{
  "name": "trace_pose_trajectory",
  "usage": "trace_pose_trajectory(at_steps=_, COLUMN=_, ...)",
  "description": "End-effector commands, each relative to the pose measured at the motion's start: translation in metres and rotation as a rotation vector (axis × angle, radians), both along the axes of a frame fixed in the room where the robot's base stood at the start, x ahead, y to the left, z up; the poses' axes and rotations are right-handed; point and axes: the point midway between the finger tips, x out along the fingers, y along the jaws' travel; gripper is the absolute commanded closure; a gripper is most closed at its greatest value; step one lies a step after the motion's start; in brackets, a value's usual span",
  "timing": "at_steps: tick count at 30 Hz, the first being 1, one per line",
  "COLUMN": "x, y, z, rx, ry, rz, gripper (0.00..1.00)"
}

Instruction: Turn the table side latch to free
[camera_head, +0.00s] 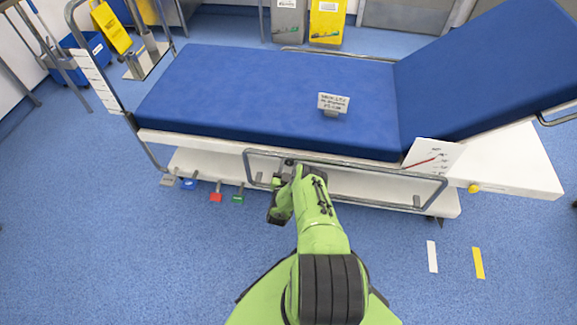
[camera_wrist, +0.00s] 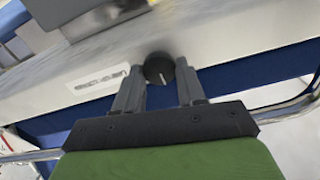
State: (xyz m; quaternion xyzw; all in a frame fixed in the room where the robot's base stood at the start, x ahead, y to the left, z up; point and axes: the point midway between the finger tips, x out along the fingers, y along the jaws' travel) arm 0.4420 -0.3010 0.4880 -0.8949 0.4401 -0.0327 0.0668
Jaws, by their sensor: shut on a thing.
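The side latch is a round black knob (camera_wrist: 159,70) with a white pointer line, on the pale side panel of the table. In the wrist view the two fingers of my gripper (camera_wrist: 160,66) stand on either side of the knob, shut on it. In the head view my gripper (camera_head: 284,176) reaches the near side of the operating table (camera_head: 270,95), inside the side rail. My arm and gripper largely hide the latch there. A small label (camera_wrist: 97,77) sits left of the knob; its lettering is unclear.
A metal side rail (camera_head: 380,204) frames the space around my gripper. Coloured pedals, including a red one (camera_head: 216,192) and a green one (camera_head: 238,197), stick out low to the left. A small sign (camera_head: 333,103) stands on the blue mattress. The floor in front is clear.

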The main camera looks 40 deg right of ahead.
Motion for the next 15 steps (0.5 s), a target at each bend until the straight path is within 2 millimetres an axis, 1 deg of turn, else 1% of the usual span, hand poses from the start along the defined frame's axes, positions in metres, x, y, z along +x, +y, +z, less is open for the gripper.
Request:
trace_pose_trajectory(at_steps=8, x=0.0006, y=0.0006, z=0.0015, rx=-0.127, ry=0.163, rz=0.0, gripper=0.91)
trace_pose_trajectory(at_steps=15, x=0.0015, y=0.0013, z=0.0012, rx=-0.266, ry=0.345, rz=0.0, gripper=0.91)
